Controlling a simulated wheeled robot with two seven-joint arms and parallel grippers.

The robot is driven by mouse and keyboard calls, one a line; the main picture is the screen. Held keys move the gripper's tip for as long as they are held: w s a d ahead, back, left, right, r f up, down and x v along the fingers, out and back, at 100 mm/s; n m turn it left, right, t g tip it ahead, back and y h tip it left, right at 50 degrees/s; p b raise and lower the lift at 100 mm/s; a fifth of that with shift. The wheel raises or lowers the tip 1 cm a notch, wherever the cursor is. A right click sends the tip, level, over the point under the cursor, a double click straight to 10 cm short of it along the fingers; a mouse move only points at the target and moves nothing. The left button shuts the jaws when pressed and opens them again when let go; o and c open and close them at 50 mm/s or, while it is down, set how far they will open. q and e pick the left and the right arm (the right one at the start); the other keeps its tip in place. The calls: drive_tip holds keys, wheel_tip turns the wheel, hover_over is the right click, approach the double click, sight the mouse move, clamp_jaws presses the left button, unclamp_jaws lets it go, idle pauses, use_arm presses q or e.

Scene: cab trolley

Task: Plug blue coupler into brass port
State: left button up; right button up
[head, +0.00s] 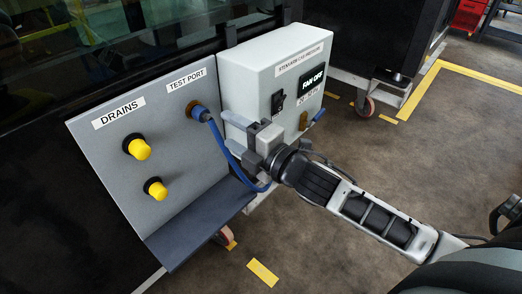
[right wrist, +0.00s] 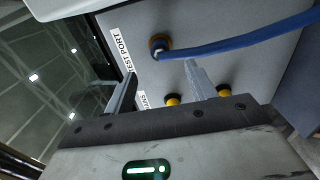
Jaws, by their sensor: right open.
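The blue coupler (head: 201,114) sits at the port under the TEST PORT label on the grey panel. It also shows in the right wrist view (right wrist: 159,52), with a brass-coloured ring around its base. I cannot tell how deep it sits; it covers most of the port. A blue hose (head: 216,136) runs from it, down behind my right gripper. My right gripper (head: 228,130) is open and empty, to the right of the coupler and apart from it. In the right wrist view the coupler lies beyond the two spread fingers (right wrist: 161,70). My left gripper is not in view.
Two yellow caps (head: 140,149) stand out under the DRAINS label. A pale box (head: 262,75) with a FAN OFF display, a switch and a brass fitting (head: 303,121) adjoins the panel at right. A dark ledge (head: 200,222) juts below.

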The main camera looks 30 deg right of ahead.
drive_tip(key=b+v, duration=0.1)
drive_tip(key=v, duration=0.6)
drive_tip(key=shift+s, duration=0.3)
drive_tip(key=shift+d+r, duration=0.1)
drive_tip(key=o, duration=1)
drive_tip(key=shift+c, duration=0.2)
drive_tip(key=v, duration=0.9)
wheel_tip(320, 180, down, 18)
drive_tip(key=a+m+g+h, duration=0.2)
drive_tip(key=m+g+h, duration=0.2)
drive_tip(key=m, duration=1)
drive_tip(key=s+a+f+m+g, duration=0.2)
drive_tip(key=a+f+m, duration=0.3)
drive_tip(key=a+f, duration=0.2)
drive_tip(key=shift+a+g+y, duration=0.2)
drive_tip(key=shift+g+y, duration=0.2)
